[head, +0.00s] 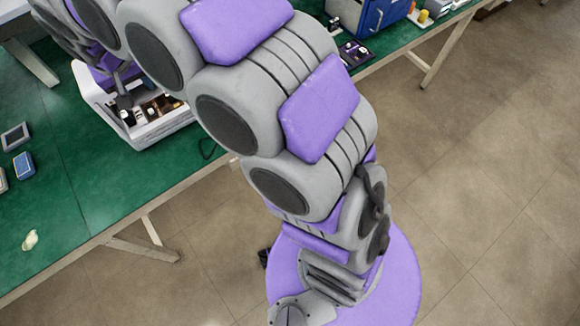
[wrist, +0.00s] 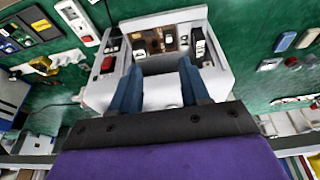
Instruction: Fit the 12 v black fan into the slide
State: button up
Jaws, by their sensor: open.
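A white open-topped housing (head: 147,131) sits on the green table in the head view, with small black, brown and white parts inside. In the wrist view the housing (wrist: 222,82) is straight ahead, with a red switch on its left and black blocks at its back and right. My gripper (wrist: 158,88) is open, its two blue fingers apart over the front of the housing, with nothing seen between them. In the head view my arm partly covers the housing. I cannot make out for sure which part is the black fan or the slide.
The green table (head: 75,215) carries small grey and blue devices (head: 24,165) at left and a crumpled pale item (head: 30,240). A blue case (head: 375,15) stands at the far right. The wrist view shows cables and devices (wrist: 42,65) at left. Tiled floor is open at right.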

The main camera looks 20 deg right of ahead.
jog(key=s+d+r+g+h, duration=0.1)
jog(key=s+d, duration=0.6)
jog(key=d, duration=0.3)
jog(key=s+d+r+g, duration=0.1)
jog(key=s+d+g, duration=0.1)
jog(key=s+d, duration=0.65)
jog(key=s+d+f+m+g, duration=0.1)
jog(key=s+d, duration=0.3)
jog(key=s, duration=0.6)
jog(key=s+d+f+m+g, duration=0.1)
jog(key=s+d, duration=0.4)
jog(key=s, duration=0.5)
jog(key=shift+d+f, duration=0.15)
jog(key=shift+f, duration=0.2)
jog(key=shift+c, duration=0.2)
